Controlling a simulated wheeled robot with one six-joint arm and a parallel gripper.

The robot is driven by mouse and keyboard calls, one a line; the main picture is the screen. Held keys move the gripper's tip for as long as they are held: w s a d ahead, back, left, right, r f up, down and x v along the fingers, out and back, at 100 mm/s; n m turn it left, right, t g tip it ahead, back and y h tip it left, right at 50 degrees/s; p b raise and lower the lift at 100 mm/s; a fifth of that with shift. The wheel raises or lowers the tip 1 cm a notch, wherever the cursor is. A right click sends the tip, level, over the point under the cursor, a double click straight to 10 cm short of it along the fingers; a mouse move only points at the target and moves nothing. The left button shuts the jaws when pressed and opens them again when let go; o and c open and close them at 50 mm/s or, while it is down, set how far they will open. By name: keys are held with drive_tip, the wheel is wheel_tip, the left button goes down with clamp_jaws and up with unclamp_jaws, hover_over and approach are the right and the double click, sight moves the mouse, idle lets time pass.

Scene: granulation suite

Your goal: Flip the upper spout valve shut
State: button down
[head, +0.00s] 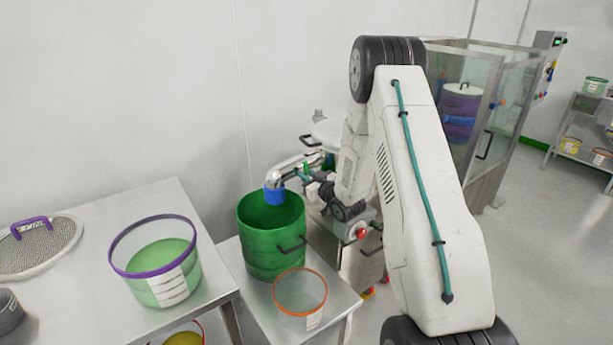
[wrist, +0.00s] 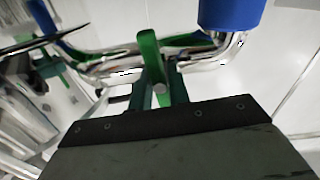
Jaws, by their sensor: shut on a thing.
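The upper spout is a shiny steel pipe (head: 290,164) with a blue end (head: 274,196) hanging over the open mouth of a green drum. In the wrist view the pipe (wrist: 115,68) runs roughly sideways, its blue end (wrist: 230,14) at upper right. The green valve lever (wrist: 150,58) appears to cross the pipe in this view. My gripper (wrist: 163,92) is shut on the lever's near end. In the head view my gripper (head: 309,178) is small beside the spout, and my arm hides part of the machine behind.
The green drum (head: 262,262) stands on a low steel table with an orange-rimmed clear tub (head: 299,296). A purple-rimmed tub (head: 156,284) and a mesh sieve (head: 38,250) are on the left table. A red button (head: 362,233) is right of the drum. Open floor lies at right.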

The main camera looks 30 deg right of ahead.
drive_tip(key=shift+m, duration=0.7)
drive_tip(key=shift+f, duration=0.1)
drive_tip(key=c, duration=1.3)
unclamp_jaws()
drive_tip(key=s, duration=0.7)
drive_tip(key=shift+s+d, duration=0.1)
drive_tip(key=shift+s, duration=0.3)
